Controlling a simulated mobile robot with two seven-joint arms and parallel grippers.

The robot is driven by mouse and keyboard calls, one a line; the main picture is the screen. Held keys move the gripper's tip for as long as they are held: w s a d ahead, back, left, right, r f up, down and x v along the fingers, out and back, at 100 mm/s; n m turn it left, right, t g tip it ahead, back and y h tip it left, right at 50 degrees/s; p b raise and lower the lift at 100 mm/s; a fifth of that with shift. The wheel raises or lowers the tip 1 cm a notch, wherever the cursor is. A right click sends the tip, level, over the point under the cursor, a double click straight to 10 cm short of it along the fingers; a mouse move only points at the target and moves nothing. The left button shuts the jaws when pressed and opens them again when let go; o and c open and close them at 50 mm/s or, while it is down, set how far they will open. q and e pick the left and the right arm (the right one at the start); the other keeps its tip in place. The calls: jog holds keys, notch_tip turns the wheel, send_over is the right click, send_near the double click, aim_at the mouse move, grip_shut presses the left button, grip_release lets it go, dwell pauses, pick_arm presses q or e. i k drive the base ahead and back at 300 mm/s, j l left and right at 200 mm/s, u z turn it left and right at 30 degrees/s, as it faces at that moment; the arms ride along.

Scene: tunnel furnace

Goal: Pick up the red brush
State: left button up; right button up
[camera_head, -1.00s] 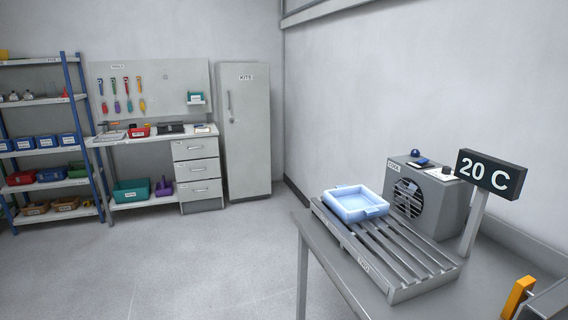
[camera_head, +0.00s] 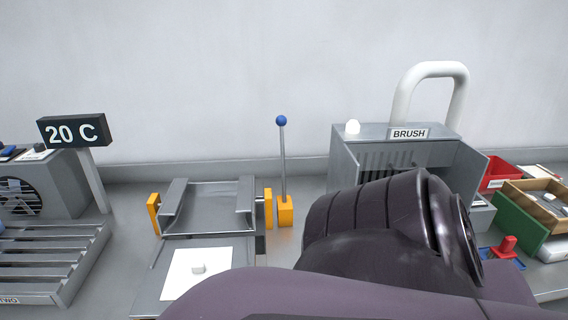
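I cannot make out a red brush for certain. A small red object (camera_head: 507,246) stands on a blue base at the right, partly hidden by my arm; I cannot tell whether it is a brush. A grey open-fronted box labelled BRUSH (camera_head: 409,133) stands at the back right, with a white curved pipe (camera_head: 430,72) behind it. My dark arm covers part of its front. Neither of my grippers shows.
A metal fixture (camera_head: 208,208) with orange ends stands at centre left, beside a blue-knobbed lever (camera_head: 282,160). A white plate (camera_head: 197,274) lies before it. A slatted rack (camera_head: 50,258) and 20 C sign (camera_head: 72,130) are at left. A red bin (camera_head: 497,172) and green-sided tray (camera_head: 517,218) are at right.

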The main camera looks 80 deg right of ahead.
aim_at(505, 248)
jog(key=k+l+z, duration=0.2)
jog(key=k, duration=0.4)
jog(key=j+z, duration=0.1)
jog(key=z, duration=2.7)
jog(key=k+j+z, duration=0.15)
jog(key=z, duration=0.3)
jog(key=k+j+z, duration=0.15)
jog(key=z, duration=0.25)
jog(key=k+j, duration=0.3)
jog(key=k, duration=0.05)
